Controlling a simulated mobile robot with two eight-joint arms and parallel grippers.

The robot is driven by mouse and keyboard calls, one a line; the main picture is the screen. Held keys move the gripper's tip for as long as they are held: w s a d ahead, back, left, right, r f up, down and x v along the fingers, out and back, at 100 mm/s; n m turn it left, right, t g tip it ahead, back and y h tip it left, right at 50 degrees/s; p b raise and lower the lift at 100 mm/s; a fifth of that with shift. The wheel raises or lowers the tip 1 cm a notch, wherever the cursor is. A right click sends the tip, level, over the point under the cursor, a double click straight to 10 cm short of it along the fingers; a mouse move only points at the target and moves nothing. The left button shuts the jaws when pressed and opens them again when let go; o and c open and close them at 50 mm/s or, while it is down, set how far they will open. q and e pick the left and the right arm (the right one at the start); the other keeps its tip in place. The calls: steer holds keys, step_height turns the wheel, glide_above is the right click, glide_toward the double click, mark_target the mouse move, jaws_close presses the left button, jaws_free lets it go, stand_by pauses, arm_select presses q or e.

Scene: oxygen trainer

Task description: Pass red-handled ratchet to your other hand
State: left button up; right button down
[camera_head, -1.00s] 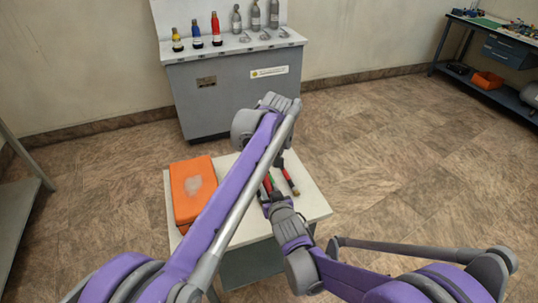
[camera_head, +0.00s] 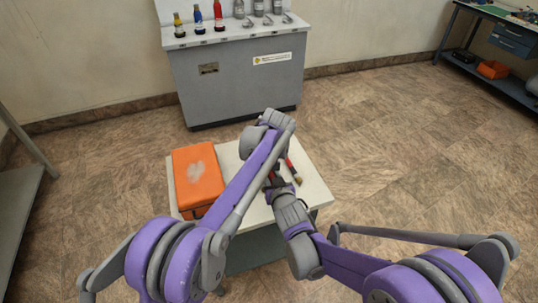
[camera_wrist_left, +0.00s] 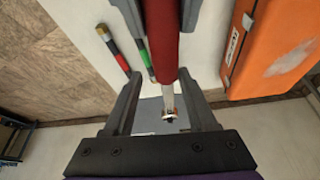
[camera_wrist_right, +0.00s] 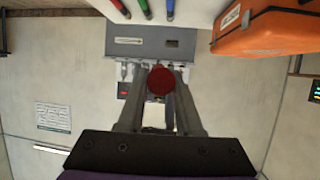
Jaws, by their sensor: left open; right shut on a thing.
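The red-handled ratchet (camera_wrist_left: 165,45) is held above the white-topped table. In the left wrist view its red handle lies between my left gripper's (camera_wrist_left: 163,75) open fingers, with a metal shaft (camera_wrist_left: 168,97) below. I cannot tell whether those fingers touch it. In the right wrist view the round red handle end (camera_wrist_right: 160,81) sits between the fingers of my right gripper (camera_wrist_right: 158,92), which is shut on it. In the head view my right gripper (camera_head: 274,183) is over the table, and my left arm hides most of the ratchet and left gripper.
An orange case (camera_head: 197,178) stands on the table's left side. A red-and-black tool (camera_head: 293,171) and a green-and-black tool (camera_wrist_left: 141,40) lie on the white table top (camera_head: 315,190). A grey cabinet (camera_head: 238,82) with bottles stands behind. Floor to the right is clear.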

arm_select(q)
steer(key=shift+c, duration=0.3)
steer(key=c, duration=0.7)
arm_select(e)
steer(key=shift+a, duration=0.1)
arm_select(q)
steer(key=shift+d, duration=0.1)
jaws_close()
steer(key=shift+d, duration=0.1)
arm_select(e)
steer(key=shift+a, duration=0.1)
arm_select(q)
steer(key=shift+d, duration=0.1)
arm_select(e)
steer(key=shift+c, duration=2.4)
jaws_free()
arm_select(q)
steer(key=shift+a, duration=0.2)
